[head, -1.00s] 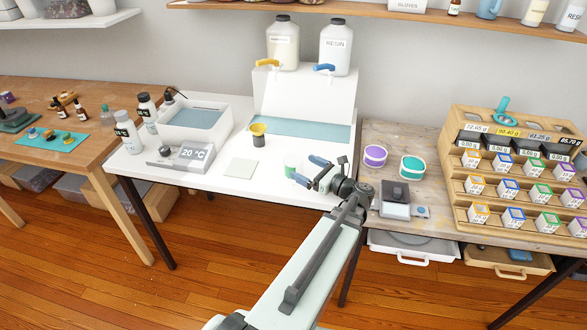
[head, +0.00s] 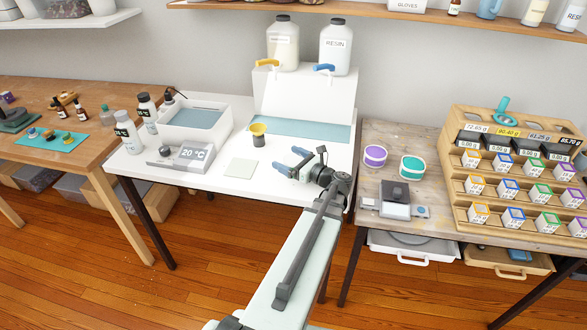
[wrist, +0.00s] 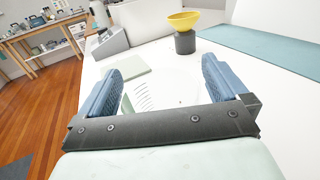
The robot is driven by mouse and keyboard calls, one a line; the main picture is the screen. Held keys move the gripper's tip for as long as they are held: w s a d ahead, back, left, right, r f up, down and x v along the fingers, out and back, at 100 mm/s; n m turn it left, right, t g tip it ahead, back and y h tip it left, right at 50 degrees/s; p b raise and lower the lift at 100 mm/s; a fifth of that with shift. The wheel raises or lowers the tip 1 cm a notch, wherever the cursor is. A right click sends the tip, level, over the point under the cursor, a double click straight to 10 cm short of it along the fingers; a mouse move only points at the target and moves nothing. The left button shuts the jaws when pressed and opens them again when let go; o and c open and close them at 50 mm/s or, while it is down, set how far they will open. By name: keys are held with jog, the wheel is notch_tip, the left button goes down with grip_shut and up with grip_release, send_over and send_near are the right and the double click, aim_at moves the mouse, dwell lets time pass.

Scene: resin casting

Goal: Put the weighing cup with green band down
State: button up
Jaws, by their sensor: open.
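The weighing cup with green band shows faintly in the wrist view as a clear wall with graduation marks (wrist: 143,96) and a bit of green beside the left finger. It is between my open fingers, on or just above the white bench; contact with the fingers is unclear. My gripper (head: 289,160) is open, low over the front right of the white bench (head: 215,181). It also shows in the wrist view (wrist: 162,68). In the head view I cannot make out the cup at the gripper.
A pale square pad (head: 241,169) lies left of my gripper. A yellow funnel-like cup on a dark base (head: 258,134) stands behind it. The 20 °C bath (head: 195,117) is at the left. A scale (head: 396,199) sits on the wooden table at right.

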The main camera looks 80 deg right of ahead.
jog(key=c, duration=1.1)
jog(key=shift+r, duration=0.1)
